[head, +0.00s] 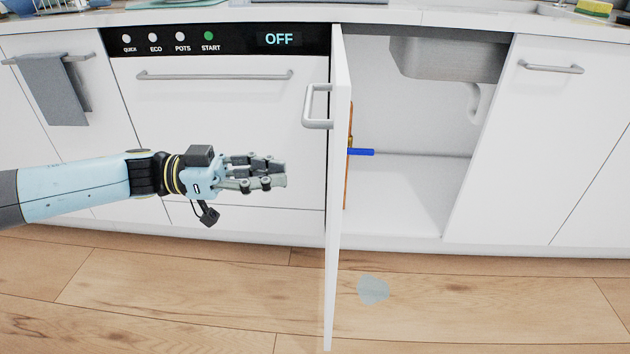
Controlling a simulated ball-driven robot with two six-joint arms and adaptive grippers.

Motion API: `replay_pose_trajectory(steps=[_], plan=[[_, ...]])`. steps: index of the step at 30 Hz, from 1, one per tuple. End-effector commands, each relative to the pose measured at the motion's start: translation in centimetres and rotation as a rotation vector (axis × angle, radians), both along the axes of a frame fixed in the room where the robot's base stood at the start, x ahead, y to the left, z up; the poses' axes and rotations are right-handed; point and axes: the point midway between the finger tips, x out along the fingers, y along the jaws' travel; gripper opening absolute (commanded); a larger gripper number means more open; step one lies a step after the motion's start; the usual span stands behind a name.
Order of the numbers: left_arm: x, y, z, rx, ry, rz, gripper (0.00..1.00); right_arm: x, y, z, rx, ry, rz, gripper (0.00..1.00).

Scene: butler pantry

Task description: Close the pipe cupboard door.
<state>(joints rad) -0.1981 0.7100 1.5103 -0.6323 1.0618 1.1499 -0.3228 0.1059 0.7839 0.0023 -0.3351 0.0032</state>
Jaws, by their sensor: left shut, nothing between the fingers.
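The pipe cupboard door (337,230) is white and stands wide open, jutting out toward me so that I see it nearly edge-on. Its grey handle (317,106) is on the left face, near the top. Behind the door the open cupboard (410,195) shows the underside of a sink, a drain pipe (473,103), a copper pipe (348,160) and a blue valve lever (361,152). My left gripper (284,172) is shut and empty, to the left of the door and below the handle, apart from both in the picture. My right gripper is not in view.
A dishwasher (215,110) with a panel reading OFF is behind my left arm. A grey towel (53,90) hangs on a rail at the left. A closed cupboard (555,130) is at the right. A bluish puddle-like patch (373,290) lies on the wooden floor right of the door.

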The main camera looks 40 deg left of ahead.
Motion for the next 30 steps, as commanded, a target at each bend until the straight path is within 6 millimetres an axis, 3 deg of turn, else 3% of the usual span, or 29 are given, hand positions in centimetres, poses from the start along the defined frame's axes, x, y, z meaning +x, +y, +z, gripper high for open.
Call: replay_pose_trajectory(steps=[6,12,30], plan=[[2.4,-3.5,-0.1,-0.003,-0.003,0.0,0.0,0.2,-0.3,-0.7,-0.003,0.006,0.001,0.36],[3.5,-5.2,-0.1,-0.002,0.0,0.0,0.0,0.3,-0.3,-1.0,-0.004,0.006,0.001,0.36],[3.7,-5.7,0.2,-0.001,0.0,0.018,0.0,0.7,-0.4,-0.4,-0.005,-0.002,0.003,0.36]])
